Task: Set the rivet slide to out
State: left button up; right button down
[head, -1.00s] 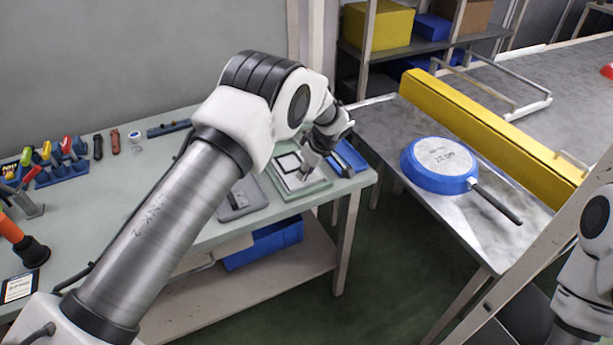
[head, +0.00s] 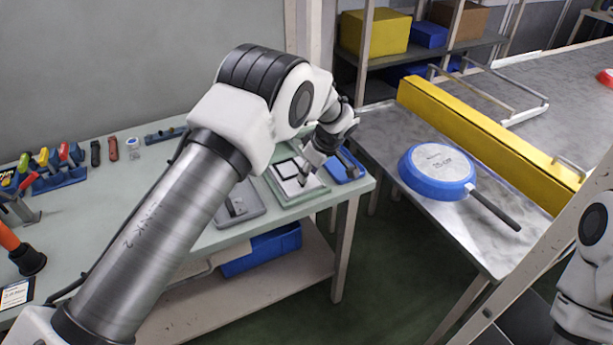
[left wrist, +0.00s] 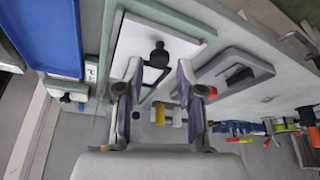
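A white plate with a black square outline (head: 284,169) lies on a pale green base at the right end of the bench. In the left wrist view the white plate (left wrist: 130,45) carries an upright black knob (left wrist: 160,54). A grey plate (head: 246,205) with a dark lever-like part lies to its left; it also shows in the left wrist view (left wrist: 250,68). I cannot tell which of these is the rivet slide. My left gripper (left wrist: 159,72) is open and empty above the white plate, with the knob showing between its fingertips. My right gripper is out of view.
A blue tray (left wrist: 52,30) lies beside the white plate. A blue pan (head: 437,172) with a dark handle rests on the metal table, before a yellow rail (head: 480,140). Colored tools in blue holders (head: 60,178) stand at the bench's left. A floor gap separates bench and metal table.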

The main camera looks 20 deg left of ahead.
pick_arm(q)
jog(key=v, duration=0.9)
jog(key=shift+s+d, duration=0.15)
jog(key=shift+d, duration=0.1)
jog(key=shift+r, duration=0.1)
